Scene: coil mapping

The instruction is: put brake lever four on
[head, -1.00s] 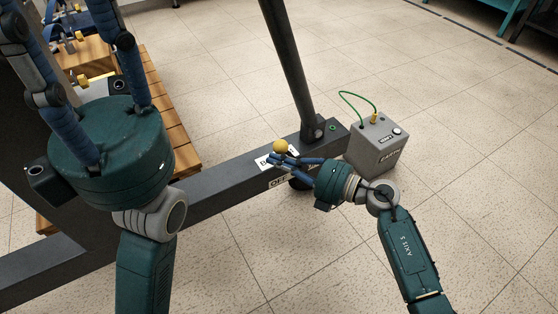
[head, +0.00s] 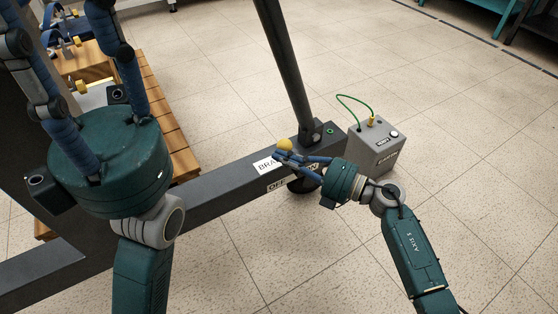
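The brake lever's yellow ball knob (head: 284,144) stands over the dark grey foot beam (head: 222,193), in front of a label partly reading "BRA". An "OFF" plate (head: 277,185) is on the beam's near side; a second plate at the right, seemingly "ON", is partly covered. My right gripper (head: 277,155) has its blue fingers at the lever just below the knob. The lever's shaft is hidden, so I cannot tell whether they are closed on it. My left gripper, large in the upper left, has its blue fingers wide apart, with tips near or beyond the picture edge.
A grey box (head: 374,146) with a green cable stands on the floor beyond the beam's right end. A dark post (head: 285,70) rises from the beam. A wooden pallet (head: 165,120) with blue-and-yellow fittings is at the left. The tiled floor at right is clear.

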